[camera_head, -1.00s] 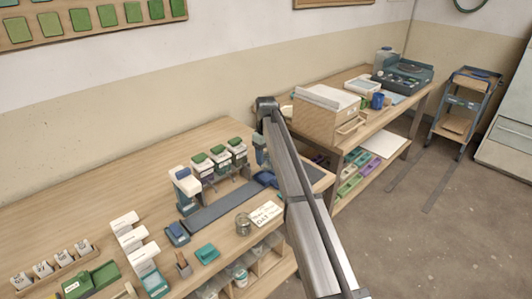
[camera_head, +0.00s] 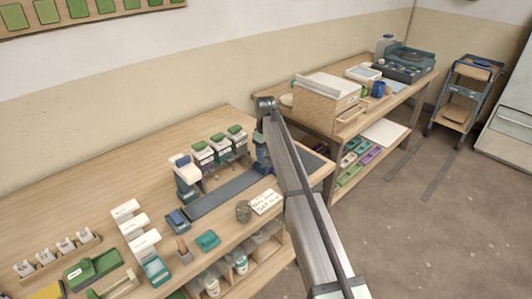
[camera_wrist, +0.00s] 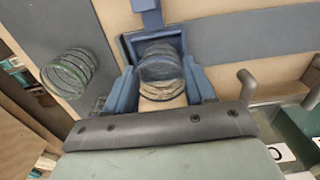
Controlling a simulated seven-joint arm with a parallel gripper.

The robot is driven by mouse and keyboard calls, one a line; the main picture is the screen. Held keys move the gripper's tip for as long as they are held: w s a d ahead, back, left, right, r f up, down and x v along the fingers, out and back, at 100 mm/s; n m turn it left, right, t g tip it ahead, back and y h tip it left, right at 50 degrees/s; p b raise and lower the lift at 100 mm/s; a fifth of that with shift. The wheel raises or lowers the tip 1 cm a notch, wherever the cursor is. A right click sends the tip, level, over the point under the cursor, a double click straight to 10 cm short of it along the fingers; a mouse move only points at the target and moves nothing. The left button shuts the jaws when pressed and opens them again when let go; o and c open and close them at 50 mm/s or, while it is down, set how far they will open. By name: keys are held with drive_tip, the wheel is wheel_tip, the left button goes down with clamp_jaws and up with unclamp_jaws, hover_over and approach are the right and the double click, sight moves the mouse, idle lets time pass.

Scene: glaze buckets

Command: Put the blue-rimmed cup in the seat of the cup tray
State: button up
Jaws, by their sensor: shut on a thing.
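A blue box-like holder (camera_wrist: 127,46), likely the cup tray, shows directly beyond the cup. The cup overlaps it in the picture. I cannot tell whether the cup is inside the seat or above it. In the head view my arm covers most of this area, and the cup cannot be made out there.
A glass jar (camera_head: 243,211) stands beside a white sign (camera_head: 265,202); the jar also shows in the wrist view (camera_wrist: 68,73). A dark grey strip (camera_head: 222,192) runs along the bench.

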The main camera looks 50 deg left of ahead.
drive_tip(key=shift+f, duration=0.3)
idle(0.6)
drive_tip(key=o, duration=0.9)
drive_tip(key=shift+r, duration=0.1)
wheel_tip(320, 180, up, 7)
drive_tip(key=shift+f, duration=0.1)
idle(0.3)
idle(0.5)
